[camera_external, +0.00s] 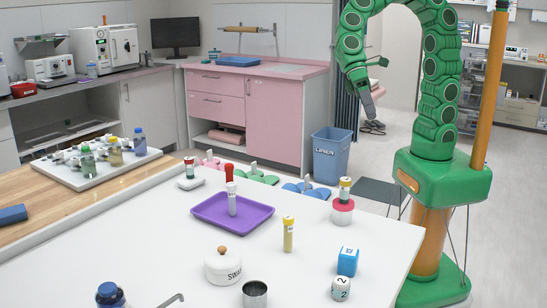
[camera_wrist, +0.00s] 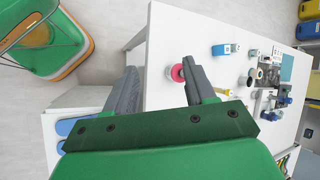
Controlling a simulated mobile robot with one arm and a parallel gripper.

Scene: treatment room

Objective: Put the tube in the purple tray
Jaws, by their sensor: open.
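The purple tray (camera_external: 262,216) lies on the white table. A red-topped pale tube (camera_external: 231,200) stands upright at it, seemingly inside. A third tube (camera_external: 345,188) stands in a round red-and-white holder (camera_external: 343,204) near the table's right edge. A fourth tube (camera_external: 189,167) stands in a white holder behind the tray. My gripper (camera_external: 370,112) is raised beyond the table, apart from all of these. In the wrist view my gripper (camera_wrist: 160,63) is open and empty; the holder (camera_wrist: 177,73) shows beside one finger.
A white tray with bottles (camera_external: 70,180) is at left. A blue bin (camera_external: 331,155) stands behind.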

